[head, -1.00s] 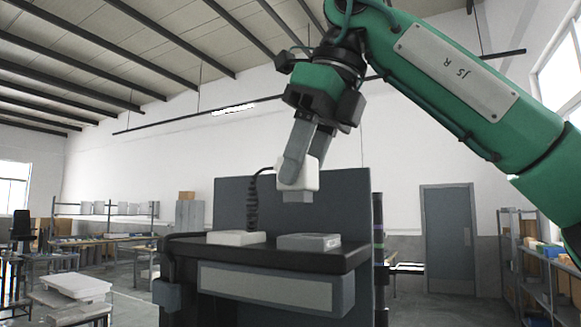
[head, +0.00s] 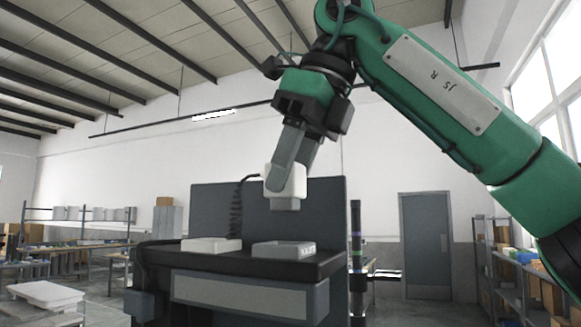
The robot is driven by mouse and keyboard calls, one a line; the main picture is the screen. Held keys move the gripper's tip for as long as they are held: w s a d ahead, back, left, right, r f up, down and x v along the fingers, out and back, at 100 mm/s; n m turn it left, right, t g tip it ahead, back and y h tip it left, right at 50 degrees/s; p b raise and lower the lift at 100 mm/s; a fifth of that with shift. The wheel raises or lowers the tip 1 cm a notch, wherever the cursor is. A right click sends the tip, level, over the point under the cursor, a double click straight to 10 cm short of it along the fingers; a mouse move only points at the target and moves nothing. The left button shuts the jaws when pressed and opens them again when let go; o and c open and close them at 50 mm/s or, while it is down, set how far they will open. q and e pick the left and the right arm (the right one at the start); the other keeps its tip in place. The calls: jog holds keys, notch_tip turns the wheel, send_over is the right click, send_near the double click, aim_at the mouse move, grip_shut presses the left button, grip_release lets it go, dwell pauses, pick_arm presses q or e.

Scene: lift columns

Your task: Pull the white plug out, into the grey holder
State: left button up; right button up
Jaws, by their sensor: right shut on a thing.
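The white plug (head: 294,186) hangs upright in my right gripper (head: 287,172), which is shut on it. Its grey lower end (head: 285,204) points down and is clear of the table. A dark coiled cable (head: 236,208) runs from the plug down toward the table. The grey holder (head: 283,250) sits on the dark table, below the plug, with a gap between them. A white block (head: 211,245), which looks like the socket, lies to its left. My left gripper is not in view.
The dark table (head: 225,263) has a dark upright panel (head: 325,215) behind it. A dark post (head: 356,250) stands at its right. Shelving (head: 497,270) stands at the far right, and a grey door (head: 427,245) is at the back.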

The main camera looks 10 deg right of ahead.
aim_at(294, 198)
jog(key=shift+p, duration=0.5)
dwell(1.2)
jog(key=shift+f+b, duration=1.6)
jog(key=shift+f, duration=0.7)
dwell(0.8)
dwell(0.4)
jog(key=o, duration=1.6)
jog(key=shift+c, duration=0.2)
jog(key=shift+r, duration=0.1)
jog(key=shift+r+p, duration=3.45)
jog(key=shift+p, duration=0.25)
